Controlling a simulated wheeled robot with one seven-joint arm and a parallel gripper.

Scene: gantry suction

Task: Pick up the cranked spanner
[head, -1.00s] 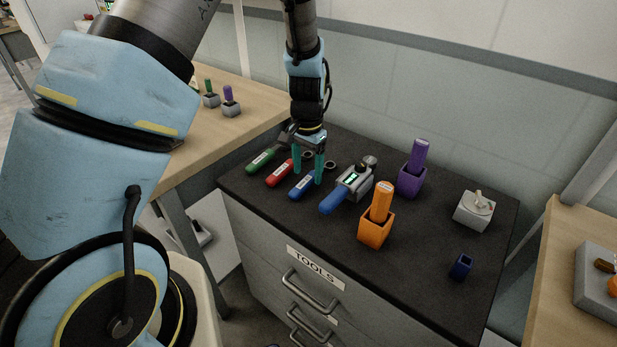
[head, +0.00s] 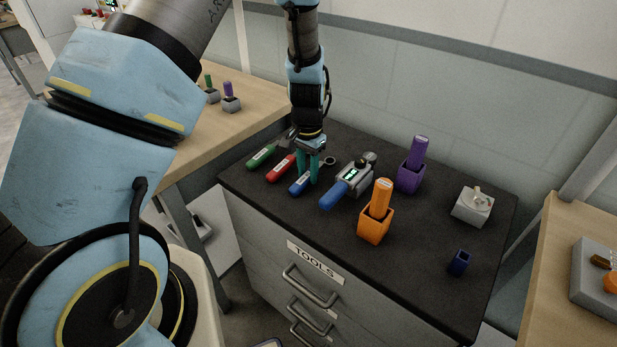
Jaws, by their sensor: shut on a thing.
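A row of labelled hand tools lies on the dark top of the tool cabinet. The blue-handled spanner (head: 298,187) has a metal ring end (head: 330,160) showing to the right of my fingers; I take it as the cranked spanner, though its bend is too small to make out. My gripper (head: 309,182) points down with its teal fingers shut on this spanner, around its middle. The fingers hide part of its shaft. I cannot tell whether it is clear of the top.
Red-handled (head: 279,169) and green-handled (head: 262,156) tools lie close on the left. A blue-handled tool with a display (head: 349,182) lies close on the right. The cabinet top's (head: 425,245) front right is mostly clear.

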